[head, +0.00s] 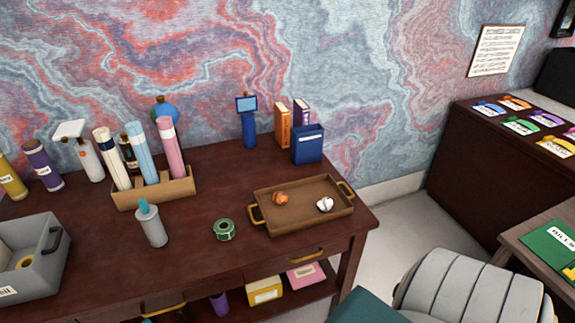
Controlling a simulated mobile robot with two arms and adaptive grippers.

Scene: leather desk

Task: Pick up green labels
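A small green roll (223,230) lies on the dark wooden desk (195,250), left of the brown tray. It looks like a roll of labels or tape, with a white patch on its side. A flat green and white piece (521,126) also lies among several coloured ones on the dark cabinet at the right. Neither of my grippers shows in the head view.
A brown tray (300,228) holds an orange and a white crumpled lump. A grey spray bottle (151,224), a wooden holder with rolled tubes (153,194) and a grey bin (38,260) stand to the left. A grey ribbed chair-like object (470,290) is at the lower right.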

